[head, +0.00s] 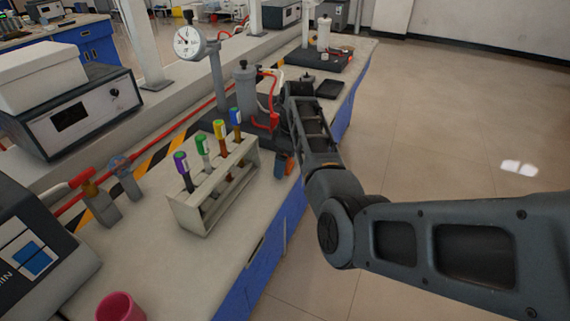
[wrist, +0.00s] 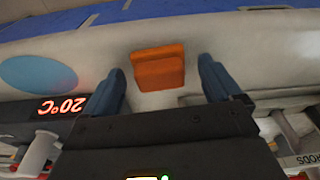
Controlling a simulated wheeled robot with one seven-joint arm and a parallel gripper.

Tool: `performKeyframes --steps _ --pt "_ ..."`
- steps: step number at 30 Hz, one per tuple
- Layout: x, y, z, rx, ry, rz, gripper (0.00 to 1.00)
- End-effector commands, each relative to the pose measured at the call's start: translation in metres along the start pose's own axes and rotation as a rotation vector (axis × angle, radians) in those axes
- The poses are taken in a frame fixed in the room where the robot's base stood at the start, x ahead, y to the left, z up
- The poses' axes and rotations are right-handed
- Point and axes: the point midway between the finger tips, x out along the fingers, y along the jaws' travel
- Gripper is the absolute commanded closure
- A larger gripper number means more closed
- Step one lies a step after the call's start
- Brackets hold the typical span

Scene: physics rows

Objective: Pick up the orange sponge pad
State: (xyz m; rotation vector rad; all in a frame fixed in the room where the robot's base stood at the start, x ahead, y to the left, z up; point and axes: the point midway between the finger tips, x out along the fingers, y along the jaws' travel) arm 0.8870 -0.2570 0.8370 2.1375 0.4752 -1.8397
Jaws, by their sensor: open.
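The orange sponge pad (wrist: 158,68) lies on the pale bench top in the wrist view, a small block with a flat face toward the camera. My gripper (wrist: 161,64) is open, with one blue finger to each side of the pad. Gaps show between the pad and both fingers, and nothing is held. I cannot tell the height of the fingertips above the bench. In the head view my arm hides most of the gripper and the area around it. A small orange patch (head: 290,165) shows beside the arm at the bench edge; I cannot tell whether it is the pad.
A rack (head: 213,190) with several coloured-cap tubes stands left of my arm. A dial gauge (head: 188,42) stands behind. A pink cup (head: 120,307) is at the front. In the wrist view, a blue disc (wrist: 38,73) and a 20°C display (wrist: 60,106) are at left.

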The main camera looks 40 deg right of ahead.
Motion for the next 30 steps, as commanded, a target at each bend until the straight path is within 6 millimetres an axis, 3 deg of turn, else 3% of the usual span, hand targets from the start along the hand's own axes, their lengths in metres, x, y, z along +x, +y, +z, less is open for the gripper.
performKeyframes --steps 8,25,30 --pt "0.0034 0.0001 -0.0002 0.000 0.001 0.002 0.08" --pt "0.0032 0.0000 -0.0001 0.000 0.000 0.002 0.63" --pt "0.0031 0.0000 -0.0002 0.000 0.000 0.002 0.64"
